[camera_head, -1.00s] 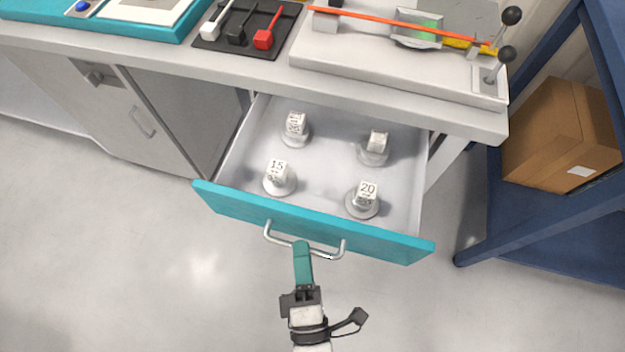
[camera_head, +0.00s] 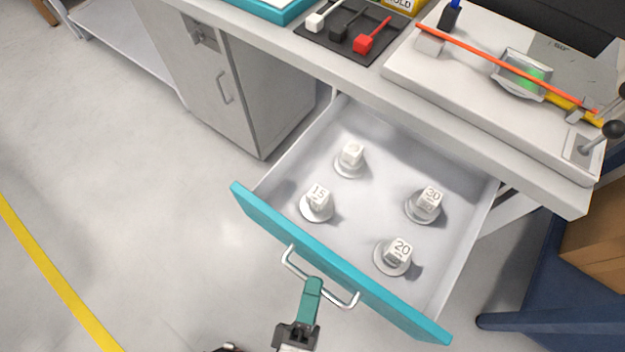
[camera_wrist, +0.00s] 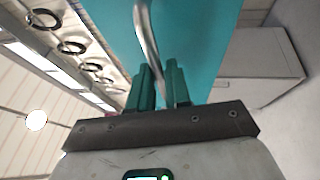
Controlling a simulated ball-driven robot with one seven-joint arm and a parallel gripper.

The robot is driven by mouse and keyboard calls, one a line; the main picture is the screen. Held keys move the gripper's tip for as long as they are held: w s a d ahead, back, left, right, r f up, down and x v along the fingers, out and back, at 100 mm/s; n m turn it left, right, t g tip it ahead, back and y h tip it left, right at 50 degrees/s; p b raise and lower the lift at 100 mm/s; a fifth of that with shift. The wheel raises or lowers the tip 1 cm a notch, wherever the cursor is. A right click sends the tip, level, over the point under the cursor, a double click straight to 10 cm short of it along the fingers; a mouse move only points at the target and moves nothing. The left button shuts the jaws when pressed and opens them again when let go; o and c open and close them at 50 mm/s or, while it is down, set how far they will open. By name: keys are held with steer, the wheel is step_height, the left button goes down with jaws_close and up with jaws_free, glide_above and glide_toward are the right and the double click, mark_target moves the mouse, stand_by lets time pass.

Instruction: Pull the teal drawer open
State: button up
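The teal drawer (camera_head: 335,262) stands well out from under the counter, with its pale interior in full view. A silver bar handle (camera_head: 291,266) is fixed to its teal front; the handle also shows in the wrist view (camera_wrist: 148,38). My gripper (camera_head: 313,287) is at the handle's middle. In the wrist view its teal fingers (camera_wrist: 160,85) lie close on both sides of the bar, shut on it. The teal drawer front (camera_wrist: 205,45) fills the upper middle of that view.
Several numbered knob-topped weights (camera_head: 317,203) stand in the drawer. A grey cabinet (camera_head: 225,85) is left of it, and a blue rack (camera_head: 530,315) with a cardboard box (camera_head: 600,240) is at right. Floor in front and left is clear, with a yellow line (camera_head: 55,285).

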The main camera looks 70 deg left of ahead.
steer(key=o, duration=0.3)
steer(key=shift+o, duration=0.2)
steer(key=v, duration=1.1)
steer(key=shift+b, duration=0.45)
steer(key=shift+w+a, duration=0.1)
